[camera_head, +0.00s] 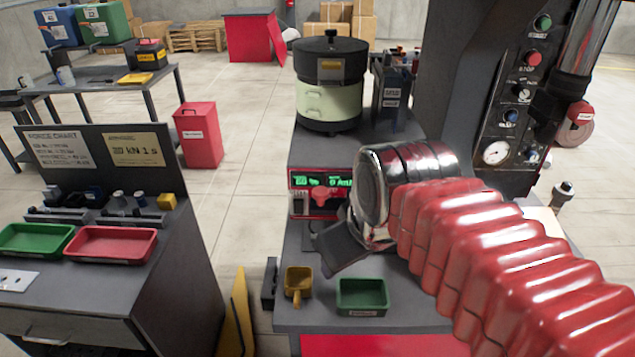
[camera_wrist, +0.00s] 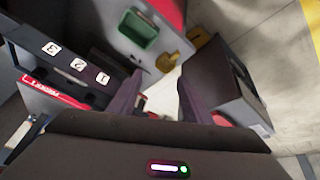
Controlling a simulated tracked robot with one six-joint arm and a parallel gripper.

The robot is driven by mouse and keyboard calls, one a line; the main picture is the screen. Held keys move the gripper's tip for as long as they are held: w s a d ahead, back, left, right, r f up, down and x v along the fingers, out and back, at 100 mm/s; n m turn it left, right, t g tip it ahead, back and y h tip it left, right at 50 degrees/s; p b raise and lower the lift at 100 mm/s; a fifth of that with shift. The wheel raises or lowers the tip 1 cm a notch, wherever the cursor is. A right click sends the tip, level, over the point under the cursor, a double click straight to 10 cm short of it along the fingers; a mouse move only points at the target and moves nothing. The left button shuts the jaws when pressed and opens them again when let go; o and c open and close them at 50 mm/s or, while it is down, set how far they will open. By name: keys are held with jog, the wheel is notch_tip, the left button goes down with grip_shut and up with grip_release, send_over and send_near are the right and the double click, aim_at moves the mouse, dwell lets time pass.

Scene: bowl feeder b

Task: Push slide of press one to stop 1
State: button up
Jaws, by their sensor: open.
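In the wrist view a dark stop strip (camera_wrist: 60,58) carries white tiles numbered 3, 2 and 1, with 1 nearest my fingers. A red label (camera_wrist: 42,88) sits along its lower side; its lettering is too small to read surely. I cannot make out the slide itself. My gripper (camera_wrist: 160,78) is open, its two dark fingers apart with nothing between them, to the right of tile 1.
A green tray (camera_head: 362,296) and yellow scoop (camera_head: 298,285) lie at the bench front; both show in the wrist view. A bowl feeder (camera_head: 330,100) stands behind a red display unit (camera_head: 318,202). A control panel (camera_head: 508,110) is at right.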

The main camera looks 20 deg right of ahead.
jog(key=w+r+n+g, duration=0.2)
jog(key=w+r+n, duration=0.6)
jog(key=r+n, duration=0.15)
notch_tip(320, 180, up, 8)
jog(key=n+g, duration=0.3)
jog(key=n, duration=0.8)
send_over(320, 190)
jog(key=shift+f, duration=0.2)
notch_tip(320, 190, down, 14)
jog(key=shift+r, duration=0.1)
jog(key=shift+c, duration=0.7)
